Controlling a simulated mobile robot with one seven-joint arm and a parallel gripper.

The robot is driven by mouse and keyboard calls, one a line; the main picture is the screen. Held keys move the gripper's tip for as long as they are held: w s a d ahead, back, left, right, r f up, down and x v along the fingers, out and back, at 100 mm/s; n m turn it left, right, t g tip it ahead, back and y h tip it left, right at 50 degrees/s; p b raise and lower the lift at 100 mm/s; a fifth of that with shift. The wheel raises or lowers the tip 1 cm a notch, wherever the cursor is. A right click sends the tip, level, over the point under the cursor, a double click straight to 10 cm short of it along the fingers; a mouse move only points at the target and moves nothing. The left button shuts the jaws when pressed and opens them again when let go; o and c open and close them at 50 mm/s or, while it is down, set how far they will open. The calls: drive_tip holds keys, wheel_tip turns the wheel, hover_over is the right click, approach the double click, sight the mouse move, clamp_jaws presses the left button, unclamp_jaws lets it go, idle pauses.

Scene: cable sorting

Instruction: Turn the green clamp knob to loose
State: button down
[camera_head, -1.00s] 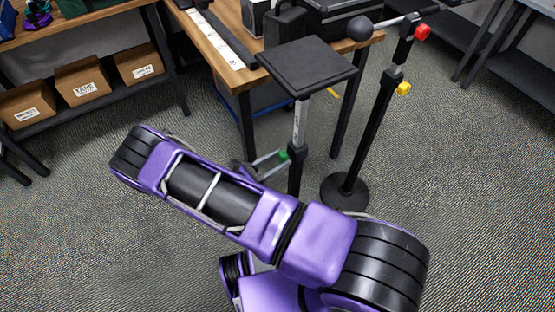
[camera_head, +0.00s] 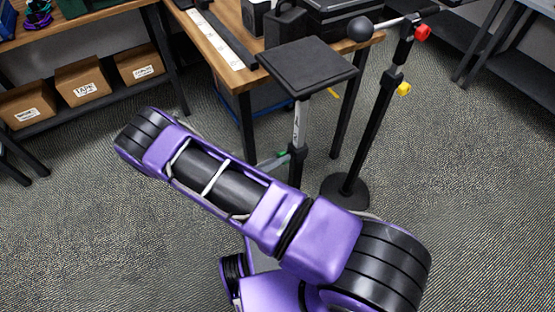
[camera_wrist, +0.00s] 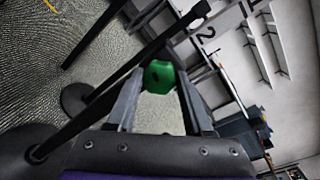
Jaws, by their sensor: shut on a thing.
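The green clamp knob (camera_wrist: 158,76) sits between the two fingertips of my gripper (camera_wrist: 159,80) in the wrist view. My gripper is shut on it. In the head view only a sliver of the green knob (camera_head: 282,153) shows, beside the post of the black-topped stand (camera_head: 307,66). One grey finger of my gripper (camera_head: 272,163) shows there; my purple arm hides the rest. The knob's pointer or markings cannot be made out.
A black pole on a round base (camera_head: 345,192) stands close to the right of the stand, with red and yellow knobs on it. The wooden table (camera_head: 240,78) is behind. Shelves with cardboard boxes (camera_head: 82,82) are at the left. Open carpet lies at the lower left.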

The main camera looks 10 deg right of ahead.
drive_tip(key=n, duration=0.4)
drive_tip(key=shift+n+g, duration=0.3)
idle(0.4)
drive_tip(key=shift+c, duration=1.5)
unclamp_jaws()
drive_tip(key=shift+w, duration=0.1)
drive_tip(key=shift+a, duration=0.1)
drive_tip(key=v, duration=1.7)
drive_tip(key=shift+a+r, duration=0.1)
drive_tip(key=shift+a, duration=0.05)
